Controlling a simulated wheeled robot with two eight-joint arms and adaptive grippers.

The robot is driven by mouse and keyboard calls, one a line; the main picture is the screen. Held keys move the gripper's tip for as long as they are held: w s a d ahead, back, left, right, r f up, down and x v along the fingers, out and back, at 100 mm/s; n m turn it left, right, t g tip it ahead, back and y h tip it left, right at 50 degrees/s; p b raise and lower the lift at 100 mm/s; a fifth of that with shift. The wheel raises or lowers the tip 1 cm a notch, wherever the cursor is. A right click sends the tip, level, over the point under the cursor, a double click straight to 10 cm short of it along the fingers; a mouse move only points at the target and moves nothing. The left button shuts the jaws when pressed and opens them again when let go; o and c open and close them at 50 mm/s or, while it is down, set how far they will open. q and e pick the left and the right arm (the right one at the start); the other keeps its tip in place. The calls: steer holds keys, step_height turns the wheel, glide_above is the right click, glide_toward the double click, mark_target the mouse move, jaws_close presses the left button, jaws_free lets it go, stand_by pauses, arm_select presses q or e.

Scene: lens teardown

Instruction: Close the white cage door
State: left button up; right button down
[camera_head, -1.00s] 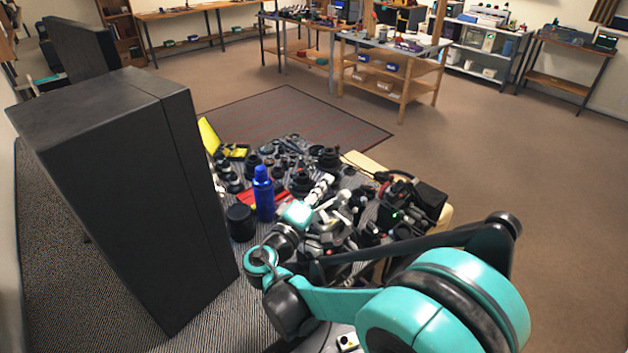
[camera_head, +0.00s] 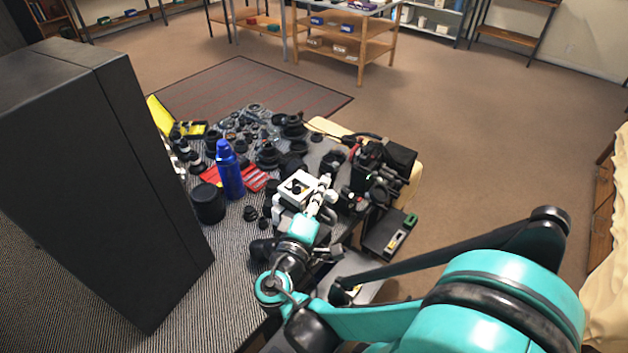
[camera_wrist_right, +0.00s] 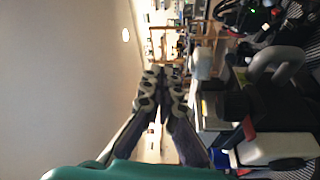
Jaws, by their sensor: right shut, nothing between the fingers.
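A white cage (camera_head: 290,203) with a dark opening stands on the striped work table, near the middle of the head view. I cannot make out its door clearly or tell how far it is open. My right gripper (camera_head: 324,186) is close by on the cage's right side. Its pale fingers are together with nothing between them; whether they touch the cage cannot be told. In the right wrist view the gripper's fingers (camera_wrist_right: 163,80) converge at the tips, with a pale block to their right. My left gripper is not in view.
A blue bottle (camera_head: 229,170) and a black cylinder (camera_head: 208,203) stand left of the cage. Several lens parts crowd the table behind. A large dark cabinet (camera_head: 95,190) blocks the left. A black tray (camera_head: 385,238) lies at the right. Carpet beyond is open.

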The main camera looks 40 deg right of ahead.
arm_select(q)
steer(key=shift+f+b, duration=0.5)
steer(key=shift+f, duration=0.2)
arm_select(e)
steer(key=shift+s+f, duration=0.25)
steer(key=shift+f, duration=0.6)
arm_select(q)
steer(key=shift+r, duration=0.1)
arm_select(e)
steer(key=shift+r, duration=0.1)
step_height(320, 180, up, 4)
steer(key=p, duration=0.4)
arm_select(q)
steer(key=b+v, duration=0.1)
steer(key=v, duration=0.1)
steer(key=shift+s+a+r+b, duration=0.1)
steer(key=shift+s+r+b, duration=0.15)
steer(key=shift+b, duration=0.15)
arm_select(e)
steer(key=s+a+f, duration=0.1)
steer(key=a+f, duration=0.2)
steer(key=a, duration=0.6)
steer(key=shift+s+a+f, duration=0.15)
steer(key=shift+s+f, duration=0.05)
steer(key=shift+f, duration=0.1)
